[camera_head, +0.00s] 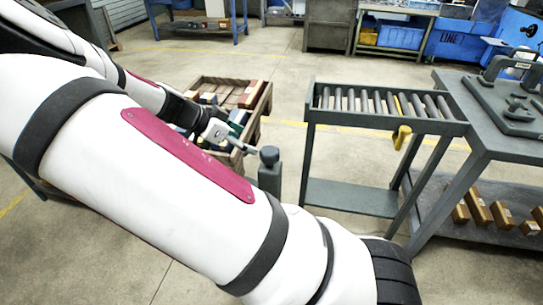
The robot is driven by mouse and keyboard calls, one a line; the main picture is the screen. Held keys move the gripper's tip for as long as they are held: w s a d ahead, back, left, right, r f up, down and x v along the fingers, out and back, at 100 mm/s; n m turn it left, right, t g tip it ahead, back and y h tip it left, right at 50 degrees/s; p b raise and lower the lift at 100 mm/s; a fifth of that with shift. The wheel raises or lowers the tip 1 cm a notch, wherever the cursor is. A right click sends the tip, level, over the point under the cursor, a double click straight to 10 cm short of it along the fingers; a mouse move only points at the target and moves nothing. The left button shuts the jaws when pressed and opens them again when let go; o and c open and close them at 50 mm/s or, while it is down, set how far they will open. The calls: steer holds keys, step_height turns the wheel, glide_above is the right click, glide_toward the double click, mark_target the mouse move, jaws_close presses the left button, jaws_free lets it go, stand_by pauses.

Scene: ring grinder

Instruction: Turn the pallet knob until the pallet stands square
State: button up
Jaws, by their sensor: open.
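A wooden pallet (256,126) with raised sides stands on the floor left of the roller stand and looks turned at an angle to it. A dark grey post with a rounded knob (269,155) on top stands at its near right corner; I take this as the pallet knob. My gripper (250,150) is open, just left of the knob, with its fingers pointing toward it. A small gap seems to remain, but I cannot tell the depth. My own arm hides the lower post and the pallet's near left part.
A roller stand (308,140) with a yellow handle (401,136) is right of the knob. A grey workbench (480,125) holds a dark fixture, with several small boxes on its lower shelf. Coloured boxes lie in the pallet. Open floor (300,55) lies behind.

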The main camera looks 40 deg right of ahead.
mark_target(267, 152)
steer(key=b+x, duration=0.1)
steer(key=x, duration=1.1)
steer(key=shift+s+d+f, duration=0.1)
steer(key=shift+f, duration=0.1)
steer(key=c, duration=1.2)
